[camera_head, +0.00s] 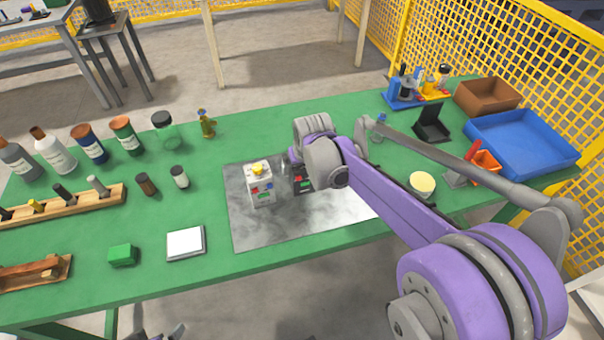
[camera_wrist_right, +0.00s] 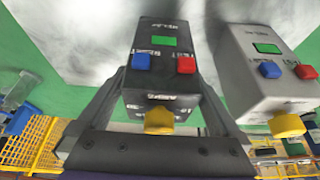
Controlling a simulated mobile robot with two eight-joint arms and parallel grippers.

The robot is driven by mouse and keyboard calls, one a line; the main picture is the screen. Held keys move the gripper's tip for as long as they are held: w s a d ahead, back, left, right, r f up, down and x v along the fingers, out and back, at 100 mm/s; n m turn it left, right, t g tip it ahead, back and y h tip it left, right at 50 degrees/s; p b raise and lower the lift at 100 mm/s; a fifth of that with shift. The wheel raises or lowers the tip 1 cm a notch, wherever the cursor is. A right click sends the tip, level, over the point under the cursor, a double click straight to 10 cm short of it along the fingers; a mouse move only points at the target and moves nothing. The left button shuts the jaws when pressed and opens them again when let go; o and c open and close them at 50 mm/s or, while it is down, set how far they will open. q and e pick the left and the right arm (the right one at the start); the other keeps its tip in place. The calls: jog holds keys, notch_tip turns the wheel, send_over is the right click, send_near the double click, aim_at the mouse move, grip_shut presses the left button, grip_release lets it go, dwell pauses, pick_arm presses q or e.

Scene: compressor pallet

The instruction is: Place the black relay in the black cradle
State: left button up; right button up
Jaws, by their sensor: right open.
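The black relay (camera_head: 302,184) stands on the grey metal sheet, partly hidden behind my right gripper (camera_head: 293,164) in the head view. In the right wrist view the black relay (camera_wrist_right: 158,52), with a green panel, blue and red buttons and a yellow knob, is between the two fingers of my right gripper (camera_wrist_right: 160,92). The fingers are open, one on each side of it. The black cradle (camera_head: 432,127) stands at the back right of the table, empty. A small dark part, likely my left gripper (camera_head: 165,335), shows at the bottom edge; its jaws are unclear.
A white relay (camera_head: 261,186) stands close beside the black one on the metal sheet (camera_head: 245,226); it also shows in the wrist view (camera_wrist_right: 262,72). A blue tray (camera_head: 522,146), brown bin (camera_head: 487,94), orange bin (camera_head: 485,160) and yellow-topped round item (camera_head: 422,185) are at right. Bottles line the left.

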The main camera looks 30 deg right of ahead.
jog(key=shift+x, duration=1)
jog(key=shift+r, duration=0.1)
jog(key=shift+c, duration=0.2)
grip_shut()
notch_tip(320, 180, up, 10)
jog(key=shift+r+p, duration=0.1)
jog(key=shift+p, duration=0.4)
